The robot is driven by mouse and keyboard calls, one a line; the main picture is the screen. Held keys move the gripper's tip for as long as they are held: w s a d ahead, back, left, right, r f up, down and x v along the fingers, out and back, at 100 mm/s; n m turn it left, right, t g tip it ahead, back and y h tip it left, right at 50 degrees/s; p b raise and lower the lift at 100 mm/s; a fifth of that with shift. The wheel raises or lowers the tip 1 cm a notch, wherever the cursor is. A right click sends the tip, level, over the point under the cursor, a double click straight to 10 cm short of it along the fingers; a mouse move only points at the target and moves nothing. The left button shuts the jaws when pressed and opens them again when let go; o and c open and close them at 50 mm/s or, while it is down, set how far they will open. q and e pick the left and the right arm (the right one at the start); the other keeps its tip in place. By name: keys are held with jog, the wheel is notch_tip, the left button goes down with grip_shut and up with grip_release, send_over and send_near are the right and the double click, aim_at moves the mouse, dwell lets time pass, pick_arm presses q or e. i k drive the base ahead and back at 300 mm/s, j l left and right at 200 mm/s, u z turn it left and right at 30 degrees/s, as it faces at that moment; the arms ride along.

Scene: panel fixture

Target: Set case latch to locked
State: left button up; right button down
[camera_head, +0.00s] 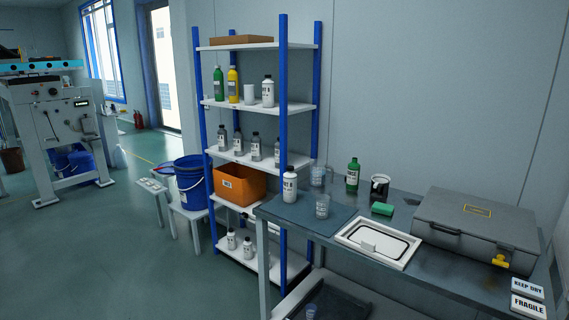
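A grey case (478,226) lies closed on the right end of the metal table. A yellow latch (501,261) sits on its front face near the right corner. A dark handle (446,229) shows at the left of the same face. I cannot tell the latch's setting at this size. Neither of my grippers is in view.
The table (400,278) also holds a white framed panel (378,243), a white bottle (289,185), a green bottle (352,175), a green sponge (383,209) and two signs (528,289). A blue-post shelf (283,130) stands behind left. Open floor (100,235) lies left.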

aim_at(500, 258)
jog(key=z, duration=1.35)
